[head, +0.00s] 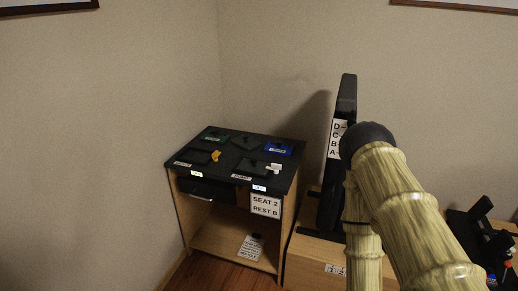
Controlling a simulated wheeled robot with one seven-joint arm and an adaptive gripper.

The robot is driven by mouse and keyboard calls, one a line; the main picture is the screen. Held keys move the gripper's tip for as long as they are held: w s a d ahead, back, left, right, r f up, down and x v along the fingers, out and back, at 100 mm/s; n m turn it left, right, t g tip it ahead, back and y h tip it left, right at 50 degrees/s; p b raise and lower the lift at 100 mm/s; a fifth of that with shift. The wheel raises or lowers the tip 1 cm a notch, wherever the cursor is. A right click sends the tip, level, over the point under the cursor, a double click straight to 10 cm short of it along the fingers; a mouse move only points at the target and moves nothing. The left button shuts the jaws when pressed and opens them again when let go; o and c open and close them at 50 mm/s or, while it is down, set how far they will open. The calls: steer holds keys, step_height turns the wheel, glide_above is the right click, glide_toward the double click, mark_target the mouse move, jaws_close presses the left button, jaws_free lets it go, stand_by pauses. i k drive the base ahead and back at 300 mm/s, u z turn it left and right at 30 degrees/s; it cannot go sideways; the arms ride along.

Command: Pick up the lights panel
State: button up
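My bamboo-patterned arm rises at the right, apart from the desk in the picture. No gripper fingers show.
An upright black board (346,100) with a white letter sign stands right of the desk. A sign reading SEAT 2 REST B (265,205) hangs on the desk front. A paper (251,247) lies on the lower shelf. Dark objects (485,240) stand at the far right.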

mark_target(277, 148)
steer(key=u, duration=0.65)
steer(key=i, duration=1.2)
steer(key=z, duration=0.3)
